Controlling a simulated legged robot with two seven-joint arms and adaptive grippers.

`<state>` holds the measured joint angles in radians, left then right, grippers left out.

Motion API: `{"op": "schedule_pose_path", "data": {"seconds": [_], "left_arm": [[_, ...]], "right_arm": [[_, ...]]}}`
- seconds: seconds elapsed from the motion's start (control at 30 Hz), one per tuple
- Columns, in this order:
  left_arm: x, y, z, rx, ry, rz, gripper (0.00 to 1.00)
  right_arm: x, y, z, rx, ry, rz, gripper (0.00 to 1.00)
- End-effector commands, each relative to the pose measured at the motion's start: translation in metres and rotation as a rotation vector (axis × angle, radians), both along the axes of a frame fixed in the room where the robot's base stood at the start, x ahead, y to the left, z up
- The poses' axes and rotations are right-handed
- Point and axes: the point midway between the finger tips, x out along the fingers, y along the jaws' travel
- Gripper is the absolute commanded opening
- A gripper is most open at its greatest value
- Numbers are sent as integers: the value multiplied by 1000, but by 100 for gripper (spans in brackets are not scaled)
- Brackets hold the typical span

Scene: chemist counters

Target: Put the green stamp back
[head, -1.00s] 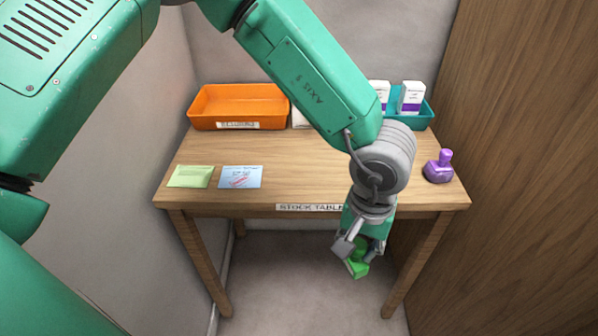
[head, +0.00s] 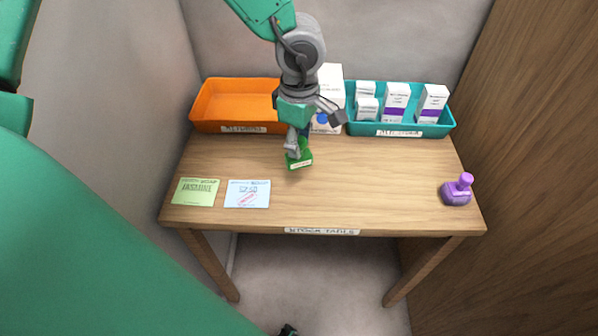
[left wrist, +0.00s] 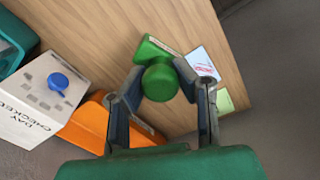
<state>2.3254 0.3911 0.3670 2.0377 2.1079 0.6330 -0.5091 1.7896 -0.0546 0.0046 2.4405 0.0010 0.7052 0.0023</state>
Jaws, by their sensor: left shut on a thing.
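The green stamp (head: 299,160) is held by my left gripper (head: 309,137) over the wooden table (head: 370,190), in front of the trays. In the left wrist view the stamp's round green knob (left wrist: 160,82) sits between the two fingers, which are shut on it. Whether its base touches the table I cannot tell. A purple stamp (head: 457,190) stands at the table's right edge. My right gripper is not clearly in view.
An orange tray (head: 203,110), a white box with a blue button (head: 330,83) and a teal tray (head: 448,124) with several white boxes line the back. A green card (head: 195,192) and a blue card (head: 247,194) lie front left. The table's middle right is clear.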

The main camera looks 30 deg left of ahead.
Motion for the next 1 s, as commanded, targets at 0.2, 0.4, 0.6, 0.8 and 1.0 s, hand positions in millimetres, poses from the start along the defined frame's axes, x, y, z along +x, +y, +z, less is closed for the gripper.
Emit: {"op": "schedule_pose_path", "data": {"seconds": [0.2, 0.4, 0.6, 0.8, 1.0], "left_arm": [[0, 2, -39, 3, 4, 17, 5], [0, 3, -62, 1, 3, 16, 5], [0, 4, -90, 1, 4, 15, 5], [1, 3, -99, -2, 1, 15, 5], [0, 3, -99, -2, 2, 15, 5]], "right_arm": [[-1, 0, -5, 0, 2, 0, 0], [-1, 0, -6, 0, 1, 0, 0], [0, 0, -8, 0, 1, 0, 0], [0, 0, -9, 0, 1, 0, 0], [0, 0, -9, 0, 1, 0, 0]]}}
